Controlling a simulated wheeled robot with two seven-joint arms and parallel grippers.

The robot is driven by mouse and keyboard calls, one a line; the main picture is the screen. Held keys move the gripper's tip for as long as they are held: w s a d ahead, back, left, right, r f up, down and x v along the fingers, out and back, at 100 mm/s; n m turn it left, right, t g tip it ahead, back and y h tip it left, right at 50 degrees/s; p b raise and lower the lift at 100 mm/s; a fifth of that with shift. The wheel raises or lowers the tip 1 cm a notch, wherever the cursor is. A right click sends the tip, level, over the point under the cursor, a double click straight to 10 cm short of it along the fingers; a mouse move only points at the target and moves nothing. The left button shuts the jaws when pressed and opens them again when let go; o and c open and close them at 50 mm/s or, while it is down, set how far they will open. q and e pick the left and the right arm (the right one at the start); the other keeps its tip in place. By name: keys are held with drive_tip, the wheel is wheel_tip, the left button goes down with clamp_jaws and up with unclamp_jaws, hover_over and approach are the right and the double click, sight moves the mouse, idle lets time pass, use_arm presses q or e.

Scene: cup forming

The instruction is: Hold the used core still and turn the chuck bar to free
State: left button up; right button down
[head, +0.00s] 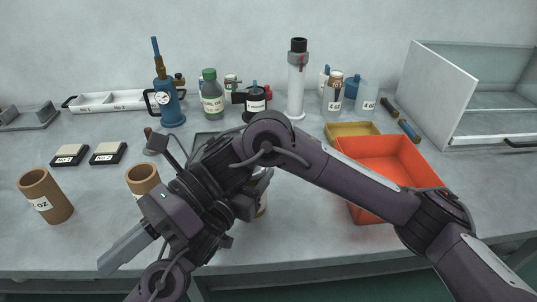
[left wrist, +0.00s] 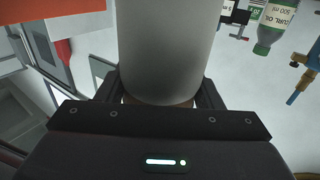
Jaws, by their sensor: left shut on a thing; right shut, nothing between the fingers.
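My left gripper (left wrist: 160,100) is shut around a large upright cylinder, which I take to be the used core (left wrist: 165,50). In the left wrist view it is grey, with a brown band low between the fingers. In the head view only a tan sliver (head: 263,203) shows under my right arm, and the left gripper is mostly hidden. My right gripper (head: 112,261) is shut and empty, its grey fingers pointing down-left near the table's front edge, apart from the core. I cannot make out the chuck bar; my arms cover the middle.
Brown cardboard tubes stand at the left (head: 46,196) and beside my arm (head: 142,178). An orange tray (head: 405,155) is at the right. Bottles, a blue gauge pump (head: 168,103) and a white column (head: 297,80) line the back.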

drive_tip(key=w+d+r+m+t+y, duration=0.55)
drive_tip(key=d+m+t+y, duration=0.3)
drive_tip(key=m+y, duration=0.2)
drive_tip(key=w+d+f+m+t+h, duration=0.2)
drive_tip(key=d+f+m+t+h, duration=0.25)
drive_tip(key=d+m+t, duration=0.45)
drive_tip(key=w+d+f+m+t+h, duration=0.25)
drive_tip(key=d+f+m+t, duration=0.3)
drive_tip(key=d+m, duration=0.45)
drive_tip(key=w+a+r+n, duration=0.1)
drive_tip(key=w+a+r, duration=0.1)
drive_tip(key=w+a, duration=0.4)
drive_tip(key=w, duration=0.4)
drive_tip(key=shift+a+r+t+h, duration=0.2)
drive_tip(key=shift+a+t+h, duration=0.15)
drive_tip(key=shift+a+t, duration=0.05)
